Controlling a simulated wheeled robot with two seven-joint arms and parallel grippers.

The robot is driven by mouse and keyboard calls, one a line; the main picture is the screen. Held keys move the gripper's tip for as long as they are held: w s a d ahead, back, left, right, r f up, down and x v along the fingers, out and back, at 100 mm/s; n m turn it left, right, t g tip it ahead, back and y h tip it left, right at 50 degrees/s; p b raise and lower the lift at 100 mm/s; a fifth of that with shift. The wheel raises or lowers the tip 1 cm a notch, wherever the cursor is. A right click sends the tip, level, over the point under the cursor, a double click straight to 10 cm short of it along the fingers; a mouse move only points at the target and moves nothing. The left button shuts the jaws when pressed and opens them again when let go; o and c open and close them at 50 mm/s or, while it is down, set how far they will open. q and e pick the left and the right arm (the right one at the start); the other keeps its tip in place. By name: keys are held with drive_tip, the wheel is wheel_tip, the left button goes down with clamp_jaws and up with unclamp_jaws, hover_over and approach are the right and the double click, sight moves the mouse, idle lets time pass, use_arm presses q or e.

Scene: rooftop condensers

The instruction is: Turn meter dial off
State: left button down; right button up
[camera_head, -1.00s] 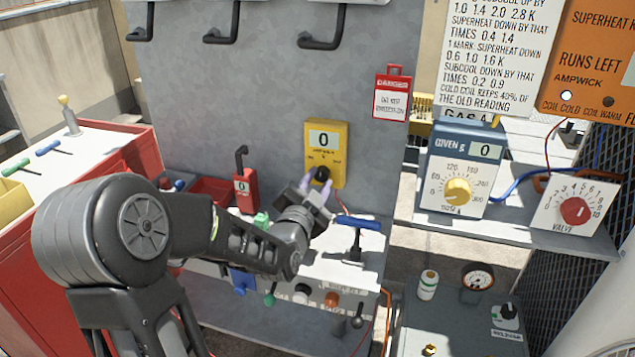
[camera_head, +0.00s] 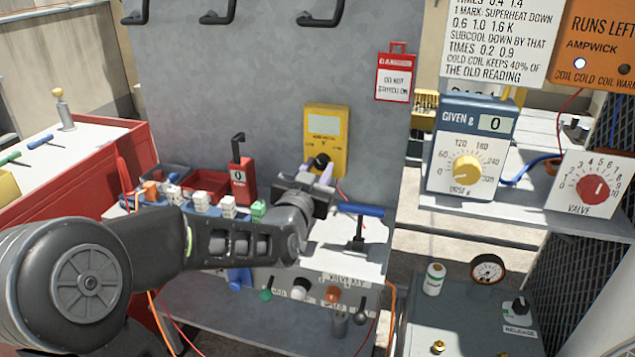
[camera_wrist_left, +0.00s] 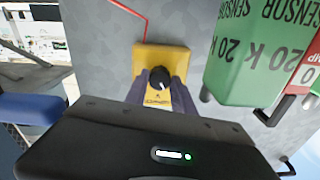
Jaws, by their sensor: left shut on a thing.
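The yellow meter (camera_head: 327,143) hangs on the grey panel. Its display (camera_head: 324,123) is blank and pale. Its black dial (camera_head: 321,160) is on the lower part of the face. My left gripper (camera_head: 317,172) reaches up to the meter from below, its fingers shut on the dial. In the left wrist view, the dial (camera_wrist_left: 160,77) with a white mark sits between the purplish fingertips, on the yellow meter (camera_wrist_left: 151,56). My right gripper is not in view.
A blue-handled tool (camera_head: 359,209) stands on the ledge just right of my left gripper. A red device (camera_head: 242,183) stands left of it. In the left wrist view, a green sensor block (camera_wrist_left: 262,55) is close on the right. A blue box (camera_head: 440,135) stands farther right.

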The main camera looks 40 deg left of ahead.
use_arm(q)
drive_tip(key=shift+f+n+b, duration=0.1)
drive_tip(key=shift+n+b, duration=1.05)
drive_tip(key=shift+n, duration=0.35)
drive_tip(key=c, duration=1.1)
unclamp_jaws()
drive_tip(key=shift+o, duration=0.2)
drive_tip(key=v, duration=0.7)
drive_tip(key=shift+s+d, duration=0.2)
drive_tip(key=shift+s, duration=0.15)
